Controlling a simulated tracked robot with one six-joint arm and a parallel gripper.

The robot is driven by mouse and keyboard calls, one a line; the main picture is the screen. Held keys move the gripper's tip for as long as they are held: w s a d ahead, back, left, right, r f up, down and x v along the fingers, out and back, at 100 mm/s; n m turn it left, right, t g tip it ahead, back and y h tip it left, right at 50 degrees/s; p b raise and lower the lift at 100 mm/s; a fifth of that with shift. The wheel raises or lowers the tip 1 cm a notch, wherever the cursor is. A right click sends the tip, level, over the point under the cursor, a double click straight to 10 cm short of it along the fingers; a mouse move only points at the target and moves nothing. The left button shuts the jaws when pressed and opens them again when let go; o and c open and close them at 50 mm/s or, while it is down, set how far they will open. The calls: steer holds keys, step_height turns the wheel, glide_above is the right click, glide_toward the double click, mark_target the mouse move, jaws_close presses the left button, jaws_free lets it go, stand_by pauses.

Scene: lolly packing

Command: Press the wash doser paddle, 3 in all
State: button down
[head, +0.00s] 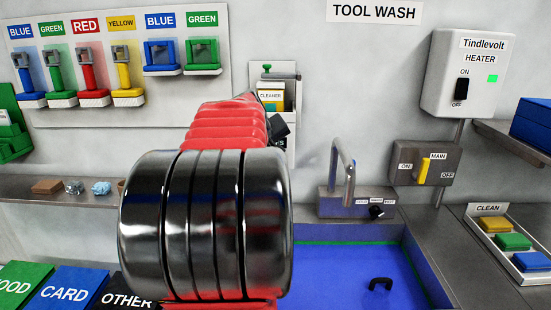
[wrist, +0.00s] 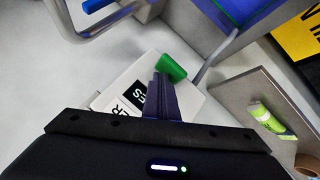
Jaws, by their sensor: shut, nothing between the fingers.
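A white and green dispenser labelled CLEANER (head: 271,97) hangs on the back wall in the head view, partly hidden by my arm. In the wrist view a white box (wrist: 196,103) with a black label carries a green paddle-like part (wrist: 171,67). My gripper (wrist: 163,80) is shut and empty, and its fingertips are right by this green part. I cannot tell whether they touch it. In the head view my arm covers most of my gripper and the lower part of the dispenser.
A blue sink (head: 345,262) with a tap (head: 349,165) lies right of my arm. A MAIN switch (head: 423,168) and a heater (head: 467,62) are on the wall. A CLEAN tray (head: 530,278) is at the right. Coloured tools (head: 90,75) hang at the left.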

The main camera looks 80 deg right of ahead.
steer(key=shift+r, duration=1.55)
step_height(320, 180, up, 6)
stand_by(0.5)
steer(key=shift+w, duration=0.1)
stand_by(0.8)
